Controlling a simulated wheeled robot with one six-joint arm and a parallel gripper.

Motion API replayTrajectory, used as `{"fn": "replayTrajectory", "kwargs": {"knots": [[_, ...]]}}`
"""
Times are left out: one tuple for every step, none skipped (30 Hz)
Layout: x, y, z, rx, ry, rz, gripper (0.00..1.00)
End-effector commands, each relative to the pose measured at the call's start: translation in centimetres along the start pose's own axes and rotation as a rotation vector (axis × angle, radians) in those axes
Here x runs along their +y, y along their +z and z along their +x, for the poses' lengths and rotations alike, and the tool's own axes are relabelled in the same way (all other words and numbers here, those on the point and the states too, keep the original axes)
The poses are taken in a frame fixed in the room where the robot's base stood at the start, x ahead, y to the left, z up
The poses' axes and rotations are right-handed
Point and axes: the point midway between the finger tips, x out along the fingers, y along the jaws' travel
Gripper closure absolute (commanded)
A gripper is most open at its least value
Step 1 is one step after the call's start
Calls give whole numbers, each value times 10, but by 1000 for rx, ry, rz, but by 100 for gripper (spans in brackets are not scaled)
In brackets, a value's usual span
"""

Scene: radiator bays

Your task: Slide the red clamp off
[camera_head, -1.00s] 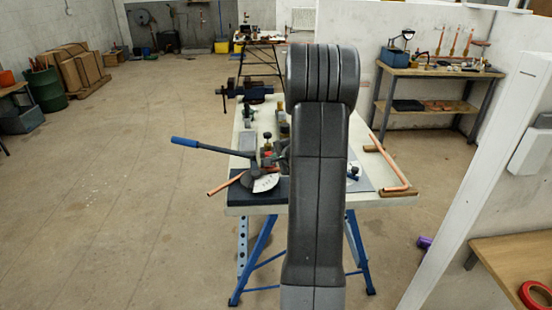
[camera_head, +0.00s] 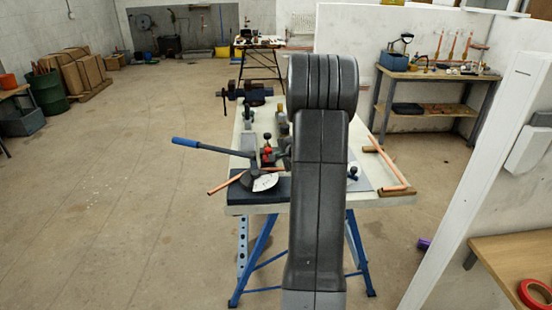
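A small red part with a round knob (camera_head: 268,151), probably the red clamp, is on the workbench (camera_head: 245,208) just left of my arm. It is small and its details are hard to make out. It sits close behind a pipe bender with a blue-ended lever (camera_head: 205,147) and a white dial (camera_head: 265,182). A copper pipe (camera_head: 224,184) sticks out left from the bender. My arm covers the middle of the bench. My gripper is hidden behind it, so its state does not show.
A dark vise (camera_head: 247,92) is at the far left end. A white post (camera_head: 470,190) and a wooden table (camera_head: 522,262) stand at right. Open floor lies left.

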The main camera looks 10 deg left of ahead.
Motion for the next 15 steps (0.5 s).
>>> {"fn": "replayTrajectory", "kwargs": {"knots": [[5, -2, -2, 0, -1, -1, 100], [3, -2, -8, 0, -2, -2, 100], [2, -1, -16, -1, -1, -2, 100], [2, -2, -21, 0, -1, -1, 100], [2, -2, -27, 0, -2, -1, 100], [3, -1, -33, 0, -1, 0, 100], [2, -1, -39, 0, -1, 0, 100], [2, -1, -44, -1, -1, -1, 100], [3, -1, -51, -1, 0, -1, 100], [3, -1, -57, 0, 0, -2, 100], [2, -2, -62, 0, -1, -1, 100], [2, -1, -69, 0, -1, -1, 100], [2, -1, -74, -1, 0, 0, 100], [3, -1, -78, -2, 0, 0, 100], [2, -1, -84, -1, 0, -1, 100]]}}
